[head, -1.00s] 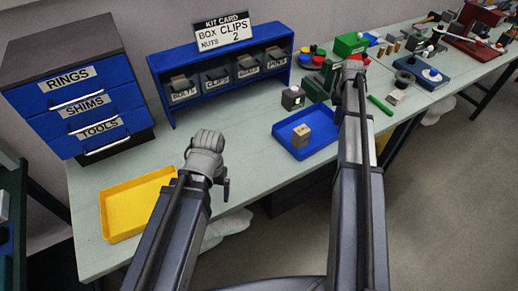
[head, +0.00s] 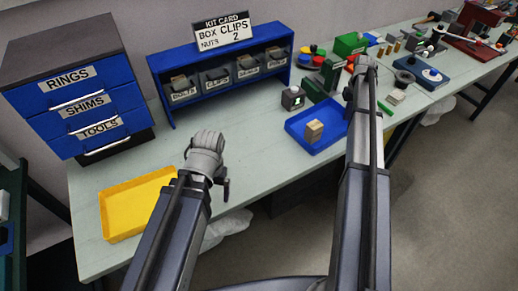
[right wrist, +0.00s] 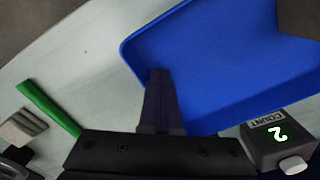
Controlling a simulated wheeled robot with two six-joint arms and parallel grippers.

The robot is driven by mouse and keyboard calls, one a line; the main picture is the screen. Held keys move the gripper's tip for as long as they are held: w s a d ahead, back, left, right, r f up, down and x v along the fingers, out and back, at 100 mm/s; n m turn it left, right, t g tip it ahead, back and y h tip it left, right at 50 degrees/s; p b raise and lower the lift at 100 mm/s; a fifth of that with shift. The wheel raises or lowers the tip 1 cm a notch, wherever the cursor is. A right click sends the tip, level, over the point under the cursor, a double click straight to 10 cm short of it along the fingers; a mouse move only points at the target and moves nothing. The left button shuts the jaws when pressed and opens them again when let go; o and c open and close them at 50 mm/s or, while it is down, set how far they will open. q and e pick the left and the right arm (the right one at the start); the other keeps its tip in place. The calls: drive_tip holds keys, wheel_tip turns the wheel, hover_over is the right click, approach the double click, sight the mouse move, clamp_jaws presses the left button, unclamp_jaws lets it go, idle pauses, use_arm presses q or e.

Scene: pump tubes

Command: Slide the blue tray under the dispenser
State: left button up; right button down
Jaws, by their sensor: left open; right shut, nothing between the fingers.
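The blue tray (head: 298,128) lies flat on the bench right of centre, with a small tan box (head: 314,131) standing in it. It fills much of the right wrist view (right wrist: 220,60). My right gripper (head: 348,94) is shut and empty at the tray's right side. In the right wrist view its fingers (right wrist: 158,80) overlap the tray's edge; I cannot tell whether they touch it. A dark green upright stand (head: 328,76), possibly the dispenser, is behind the tray, partly hidden by my right arm. My left gripper (head: 206,142) is open and empty over the bench, right of the yellow tray.
A green stick (head: 384,107) lies right of my right arm. A yellow tray (head: 125,225) is at left. A blue bin rack (head: 170,108) stands behind.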

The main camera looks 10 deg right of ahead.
drive_tip(key=shift+w+d, duration=0.3)
drive_tip(key=shift+d, duration=0.55)
drive_tip(key=shift+w+d, duration=0.4)
drive_tip(key=shift+d, duration=0.65)
drive_tip(key=shift+w+d, duration=0.4)
drive_tip(key=shift+d, duration=0.7)
drive_tip(key=shift+w+d, duration=0.4)
drive_tip(key=shift+d, duration=0.65)
drive_tip(key=shift+w+d, duration=0.25)
drive_tip(key=shift+d, duration=0.35)
drive_tip(key=shift+w+d, duration=0.2)
drive_tip(key=shift+d, duration=0.35)
drive_tip(key=shift+s+a, duration=0.25)
drive_tip(key=shift+a, duration=0.3)
drive_tip(key=shift+s+a, duration=0.2)
drive_tip(key=shift+a, duration=0.35)
use_arm(q)
wheel_tip(320, 180, up, 7)
drive_tip(key=p, duration=0.7)
use_arm(e)
wheel_tip(320, 180, up, 7)
